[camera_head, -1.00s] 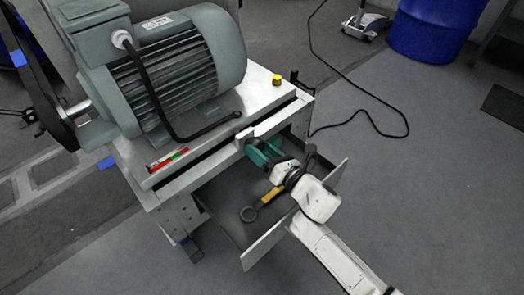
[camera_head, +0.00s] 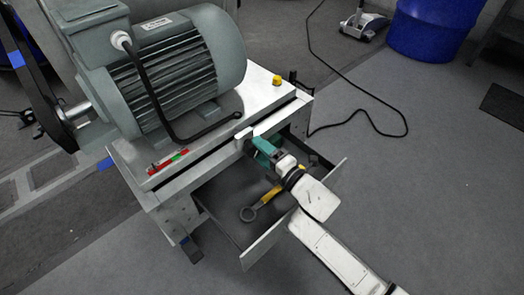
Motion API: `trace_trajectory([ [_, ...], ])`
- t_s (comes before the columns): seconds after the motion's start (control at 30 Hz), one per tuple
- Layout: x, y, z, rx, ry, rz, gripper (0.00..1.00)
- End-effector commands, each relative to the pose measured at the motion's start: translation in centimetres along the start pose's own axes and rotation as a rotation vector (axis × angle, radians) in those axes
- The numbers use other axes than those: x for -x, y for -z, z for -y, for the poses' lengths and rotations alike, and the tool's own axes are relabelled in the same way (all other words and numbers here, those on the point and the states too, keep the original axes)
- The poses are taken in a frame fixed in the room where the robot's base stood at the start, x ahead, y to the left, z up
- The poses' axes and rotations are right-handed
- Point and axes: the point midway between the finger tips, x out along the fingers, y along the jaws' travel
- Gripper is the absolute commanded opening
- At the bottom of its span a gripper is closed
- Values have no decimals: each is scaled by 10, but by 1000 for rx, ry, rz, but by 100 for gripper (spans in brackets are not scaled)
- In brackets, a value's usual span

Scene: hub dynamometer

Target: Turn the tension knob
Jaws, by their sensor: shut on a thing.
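My gripper (camera_head: 256,147), with a teal body, is at the front face of the metal bench (camera_head: 190,178), just below its top edge and above the open drawer. Its jaws are shut on the tension knob at the front of the bench. The jaws and wrist hide nearly all of the knob, so its marking and angle cannot be read. My white arm reaches in from the lower right.
An open drawer (camera_head: 262,246) sticks out below my gripper and holds a yellow-handled wrench (camera_head: 262,202). A large grey motor (camera_head: 165,75) stands on the bench. A yellow button (camera_head: 277,80) is at its right corner. The floor at right is mostly clear.

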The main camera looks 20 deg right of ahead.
Motion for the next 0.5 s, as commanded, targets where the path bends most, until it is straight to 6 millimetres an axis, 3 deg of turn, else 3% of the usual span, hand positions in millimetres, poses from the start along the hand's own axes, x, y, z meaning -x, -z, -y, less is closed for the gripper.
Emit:
trace_trajectory([
  [0.5, 0, 0, 4, -492, 2, 3, 34],
])
